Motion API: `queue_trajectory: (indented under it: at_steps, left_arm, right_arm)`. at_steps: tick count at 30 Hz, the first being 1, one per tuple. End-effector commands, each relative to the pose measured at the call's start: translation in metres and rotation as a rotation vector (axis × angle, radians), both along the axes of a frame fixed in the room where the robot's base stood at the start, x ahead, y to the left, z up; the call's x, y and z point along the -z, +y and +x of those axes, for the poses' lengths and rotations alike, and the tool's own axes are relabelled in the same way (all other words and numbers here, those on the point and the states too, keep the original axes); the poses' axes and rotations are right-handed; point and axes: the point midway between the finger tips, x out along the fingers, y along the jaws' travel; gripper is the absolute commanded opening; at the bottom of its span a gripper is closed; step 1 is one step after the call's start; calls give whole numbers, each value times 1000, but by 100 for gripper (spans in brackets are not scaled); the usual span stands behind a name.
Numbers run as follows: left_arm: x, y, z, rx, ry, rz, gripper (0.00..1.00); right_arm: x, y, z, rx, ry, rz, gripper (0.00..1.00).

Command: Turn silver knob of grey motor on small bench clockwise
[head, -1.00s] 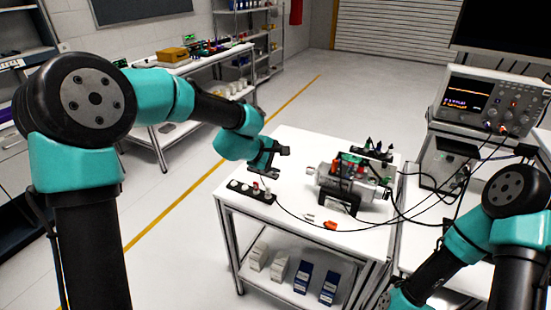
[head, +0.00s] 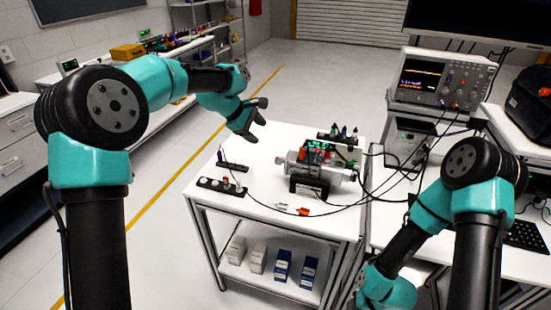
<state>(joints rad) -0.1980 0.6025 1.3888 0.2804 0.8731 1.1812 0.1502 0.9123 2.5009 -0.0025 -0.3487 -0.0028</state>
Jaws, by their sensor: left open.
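The grey motor (head: 327,173) lies on its side on the small white bench (head: 255,208), held by a black bracket. Its silver knob (head: 282,159) is at the left end. My left gripper (head: 260,120) is open and empty, above the far left part of the bench. In the picture it is up and left of the knob, apart from it. My right arm (head: 430,215) reaches down at the lower right; its gripper is out of view.
A black strip with small knobs (head: 221,187) lies left of the motor. Orange and white connectors (head: 300,211) lie in front. Cables run from the motor toward the oscilloscope (head: 443,80) on the right. The bench's left front corner is clear.

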Motion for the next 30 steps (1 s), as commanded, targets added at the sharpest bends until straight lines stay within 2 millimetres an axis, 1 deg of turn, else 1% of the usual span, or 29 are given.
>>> queue_trajectory:
  at_steps: [1,6,10,19,25,30]
  left_arm:
    - [-4,0,8,-7,48,32,61]
    - [-14,8,20,-62,183,133,61]
    - [-17,12,23,-87,219,165,61]
    - [-17,12,22,-88,221,167,61]
    - [-8,8,23,-87,222,166,61]
    - [11,0,24,-86,223,166,61]
  right_arm:
    - [0,0,0,0,0,0,43]
    - [0,0,0,0,0,0,43]
    - [0,0,0,0,0,0,43]
    - [0,0,0,0,0,0,43]
    - [0,0,0,0,0,0,43]
    - [0,0,0,0,0,0,43]
